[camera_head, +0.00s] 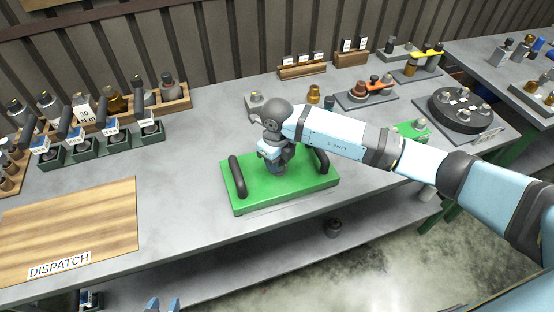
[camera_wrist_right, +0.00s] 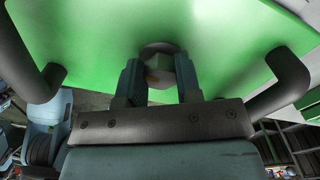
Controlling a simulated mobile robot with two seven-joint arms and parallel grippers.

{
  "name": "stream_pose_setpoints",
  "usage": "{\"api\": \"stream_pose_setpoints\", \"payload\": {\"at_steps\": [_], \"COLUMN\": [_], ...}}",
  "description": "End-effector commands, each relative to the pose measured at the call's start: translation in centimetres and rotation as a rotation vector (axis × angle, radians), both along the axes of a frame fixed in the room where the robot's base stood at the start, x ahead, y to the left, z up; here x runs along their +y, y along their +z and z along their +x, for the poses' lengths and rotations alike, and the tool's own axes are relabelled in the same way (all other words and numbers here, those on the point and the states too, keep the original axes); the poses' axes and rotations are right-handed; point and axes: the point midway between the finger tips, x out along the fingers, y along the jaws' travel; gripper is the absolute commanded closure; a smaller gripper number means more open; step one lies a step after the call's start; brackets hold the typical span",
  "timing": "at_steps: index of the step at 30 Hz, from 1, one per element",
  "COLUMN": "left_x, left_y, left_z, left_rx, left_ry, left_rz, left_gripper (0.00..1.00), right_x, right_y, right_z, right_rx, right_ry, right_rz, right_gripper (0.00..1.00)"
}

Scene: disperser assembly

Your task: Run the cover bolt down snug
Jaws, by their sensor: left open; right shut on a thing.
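The green cover (camera_head: 240,197) lies on the grey bench, with a black handle (camera_head: 237,176) at its left and another (camera_head: 321,161) at its right. My right gripper (camera_head: 278,168) points down over the middle of the cover. In the right wrist view, its two fingers (camera_wrist_right: 160,78) are shut on the grey bolt head (camera_wrist_right: 163,62), between the handles. The bolt's shank and how far it sits in are hidden. My left gripper (camera_head: 162,303) is open and empty at the bottom edge, in front of the bench, with only its fingertips showing.
A wooden board marked DISPATCH (camera_head: 75,225) lies to the left. Green bins (camera_head: 80,150) and a wooden bottle rack (camera_head: 175,98) stand behind it.

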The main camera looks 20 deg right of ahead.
Motion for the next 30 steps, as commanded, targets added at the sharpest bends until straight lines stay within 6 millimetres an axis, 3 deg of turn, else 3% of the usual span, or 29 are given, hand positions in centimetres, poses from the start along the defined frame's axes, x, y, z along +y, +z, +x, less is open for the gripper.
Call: {"api": "stream_pose_setpoints", "payload": {"at_steps": [11,30], "left_x": [0.01,-0.01], "left_y": [-0.27,0.61], "left_z": [-0.12,-0.11], "left_rx": [0.006,0.002], "left_ry": [0.0,-0.003], "left_rz": [0.002,0.003], "left_gripper": [0.57,0.57], "right_x": [-0.11,-0.46], "right_y": [0.09,0.18], "right_z": [0.11,0.11], "right_rx": [-0.001,0.0], "right_ry": [-0.209,-0.815], "right_rz": [0.0,0.0], "right_gripper": [0.92,0.92]}}
